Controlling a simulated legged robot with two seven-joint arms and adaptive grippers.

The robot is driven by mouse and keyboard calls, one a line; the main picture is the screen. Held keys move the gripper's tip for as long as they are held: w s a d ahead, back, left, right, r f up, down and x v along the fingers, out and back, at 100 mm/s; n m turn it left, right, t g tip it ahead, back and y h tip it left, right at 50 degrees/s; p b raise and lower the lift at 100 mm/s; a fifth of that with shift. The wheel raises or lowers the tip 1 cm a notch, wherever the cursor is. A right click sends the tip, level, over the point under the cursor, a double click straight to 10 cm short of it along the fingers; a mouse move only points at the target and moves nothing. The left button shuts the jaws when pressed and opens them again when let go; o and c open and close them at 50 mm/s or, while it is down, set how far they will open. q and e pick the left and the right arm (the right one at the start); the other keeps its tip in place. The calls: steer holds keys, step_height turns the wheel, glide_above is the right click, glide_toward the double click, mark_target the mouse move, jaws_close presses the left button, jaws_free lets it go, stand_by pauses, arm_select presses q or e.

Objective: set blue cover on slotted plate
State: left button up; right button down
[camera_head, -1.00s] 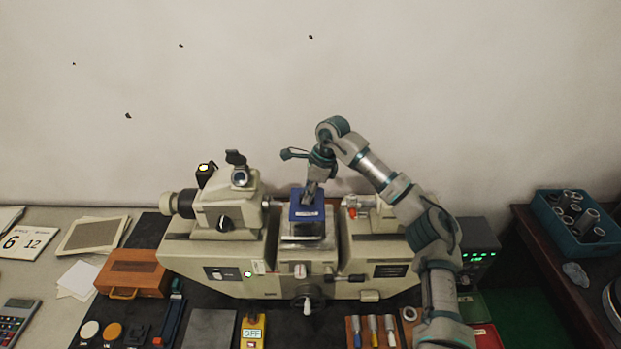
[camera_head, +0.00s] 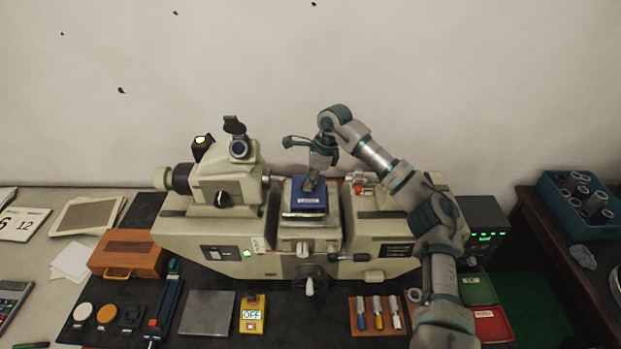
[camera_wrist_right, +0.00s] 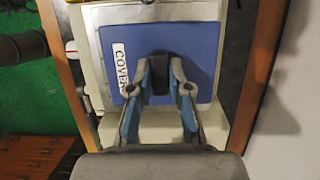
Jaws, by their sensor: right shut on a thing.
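The blue cover (camera_head: 297,200) is a flat square lid with a white label. It is at the stage in the middle of the beige machine, over a grey metal surface. In the right wrist view the cover (camera_wrist_right: 205,45) shows its label "COVER" and a dark upright grip. My right gripper (camera_wrist_right: 159,78) is shut on this grip from above; the same gripper (camera_head: 311,186) shows in the head view. The slotted plate's slots are hidden under the cover, and I cannot tell whether cover and plate touch. My left gripper is not in view.
The beige machine (camera_head: 180,235) rises on both sides of the stage. An orange-brown case (camera_head: 128,254), a grey square plate (camera_head: 207,313) and a yellow device (camera_head: 252,316) lie in front. The wall is close behind.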

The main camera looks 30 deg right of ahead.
steer(key=shift+a+r, duration=0.15)
steer(key=shift+a, duration=0.35)
steer(key=shift+d, duration=0.1)
steer(key=shift+s+d+p, duration=0.15)
steer(key=shift+d+p, duration=0.15)
steer(key=shift+d, duration=0.25)
steer(key=shift+a, duration=0.35)
steer(key=shift+p, duration=0.3)
steer(key=shift+f, duration=0.35)
stand_by(0.5)
steer(key=c, duration=1)
jaws_free()
